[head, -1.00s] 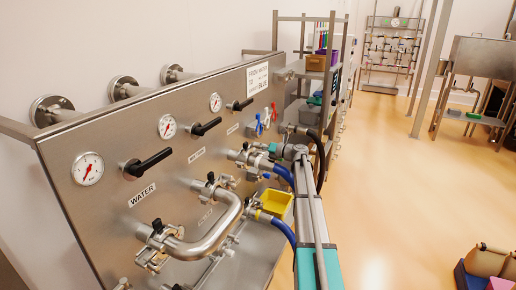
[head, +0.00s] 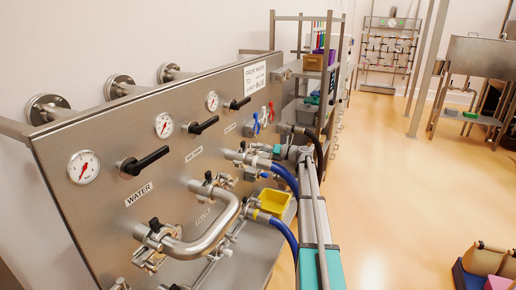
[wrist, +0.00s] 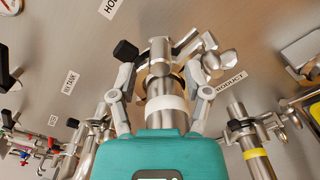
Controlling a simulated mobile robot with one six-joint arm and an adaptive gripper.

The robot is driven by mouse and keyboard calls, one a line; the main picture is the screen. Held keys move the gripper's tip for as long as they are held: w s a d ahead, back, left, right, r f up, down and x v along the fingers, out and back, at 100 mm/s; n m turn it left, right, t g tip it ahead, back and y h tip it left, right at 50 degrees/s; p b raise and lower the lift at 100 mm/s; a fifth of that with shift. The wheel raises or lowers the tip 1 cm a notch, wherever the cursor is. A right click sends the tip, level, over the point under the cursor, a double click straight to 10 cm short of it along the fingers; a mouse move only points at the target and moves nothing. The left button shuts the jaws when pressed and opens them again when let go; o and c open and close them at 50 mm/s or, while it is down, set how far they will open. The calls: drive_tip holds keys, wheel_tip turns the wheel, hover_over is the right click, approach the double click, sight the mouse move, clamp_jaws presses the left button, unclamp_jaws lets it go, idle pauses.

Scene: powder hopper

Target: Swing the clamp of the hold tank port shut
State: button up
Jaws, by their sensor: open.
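In the wrist view the hold tank port's clamp (wrist: 160,50) sits on a steel pipe end close to the panel. Its black knob (wrist: 125,50) sticks out to the left, and metal parts stand to the right. I cannot tell clearly how far the clamp is swung. A steel coupling with a white band (wrist: 167,103) lies below it, between my fingers. My gripper (wrist: 165,80) is open, one finger on each side of the pipe. A label (wrist: 230,85) is on the panel at right. In the head view my gripper (head: 298,153) is small and partly hidden by the arm.
Neighbouring ports with clamps flank it: one at left (wrist: 88,145), and one at right with a yellow band (wrist: 254,153). The panel (head: 110,160) carries gauges, black handles and a bent steel pipe (head: 205,237). Blue hoses (head: 284,235) and a yellow bin (head: 273,202) are near my arm.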

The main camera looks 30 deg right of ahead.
drive_tip(key=v, duration=0.6)
drive_tip(key=shift+s, duration=0.15)
